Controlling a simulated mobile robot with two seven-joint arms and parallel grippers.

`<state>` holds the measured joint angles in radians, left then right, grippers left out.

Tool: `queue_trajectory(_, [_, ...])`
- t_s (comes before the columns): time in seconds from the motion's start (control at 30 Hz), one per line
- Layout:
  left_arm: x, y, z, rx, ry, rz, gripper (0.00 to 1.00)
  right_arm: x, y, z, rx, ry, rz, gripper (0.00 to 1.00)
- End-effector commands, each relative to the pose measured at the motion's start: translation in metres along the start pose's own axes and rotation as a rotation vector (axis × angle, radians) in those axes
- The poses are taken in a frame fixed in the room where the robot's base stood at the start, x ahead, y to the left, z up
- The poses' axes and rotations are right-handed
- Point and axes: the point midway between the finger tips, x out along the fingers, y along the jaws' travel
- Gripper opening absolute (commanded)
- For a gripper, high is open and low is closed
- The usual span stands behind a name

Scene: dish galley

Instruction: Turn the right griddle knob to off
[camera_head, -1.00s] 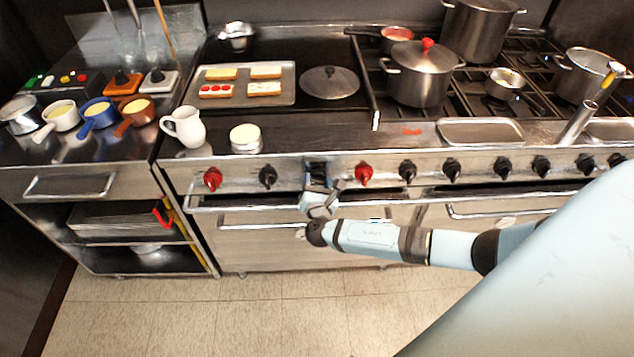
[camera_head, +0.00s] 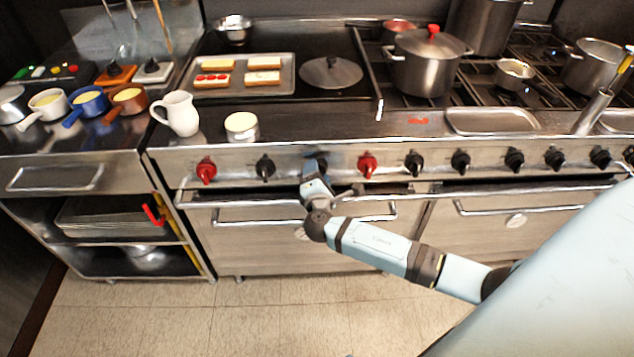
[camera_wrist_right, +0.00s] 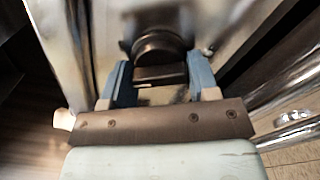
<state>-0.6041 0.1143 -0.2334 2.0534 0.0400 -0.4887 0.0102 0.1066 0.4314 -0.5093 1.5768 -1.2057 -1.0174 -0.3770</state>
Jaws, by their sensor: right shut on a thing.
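The right griddle knob (camera_wrist_right: 158,46) is black and round with a raised grip bar, on the steel front panel below the griddle. In the head view the knob (camera_head: 317,164) is partly hidden by my right gripper (camera_head: 316,176). In the right wrist view, the blue fingers of my right gripper (camera_wrist_right: 159,77) sit on both sides of the knob's grip bar, shut on it. I cannot read any off mark or the knob's exact angle. My left gripper is not in view.
A black knob (camera_head: 265,167) and a red knob (camera_head: 367,165) flank the gripped one. An oven handle (camera_head: 240,201) runs close below. A tray of toasts (camera_head: 286,84), a lid (camera_head: 331,72), a round tin (camera_head: 241,126) and a white jug (camera_head: 180,113) stand above the panel.

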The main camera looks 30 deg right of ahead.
Motion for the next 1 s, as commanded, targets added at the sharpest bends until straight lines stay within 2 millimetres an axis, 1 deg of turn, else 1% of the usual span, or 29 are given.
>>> queue_trajectory(0.03, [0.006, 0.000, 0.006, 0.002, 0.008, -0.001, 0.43, 0.000, -0.005, -0.003, 0.047, -0.001, -0.001, 0.31])
queue_trajectory(0.1, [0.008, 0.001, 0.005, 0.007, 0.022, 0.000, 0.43, 0.000, -0.005, -0.003, 0.110, -0.001, -0.001, 0.31])
queue_trajectory(0.33, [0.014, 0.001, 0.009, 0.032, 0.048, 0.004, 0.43, 0.000, -0.003, -0.002, 0.297, -0.002, 0.000, 0.31])
queue_trajectory(0.5, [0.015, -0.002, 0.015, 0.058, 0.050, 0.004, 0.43, 0.000, -0.002, -0.001, 0.402, -0.001, -0.001, 0.31])
queue_trajectory(0.7, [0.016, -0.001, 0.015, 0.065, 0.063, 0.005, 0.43, 0.000, 0.000, 0.000, 0.478, -0.002, -0.001, 0.31])
queue_trajectory(1.0, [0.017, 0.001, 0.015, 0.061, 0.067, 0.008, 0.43, 0.000, 0.002, 0.001, 0.516, -0.001, 0.000, 0.31])
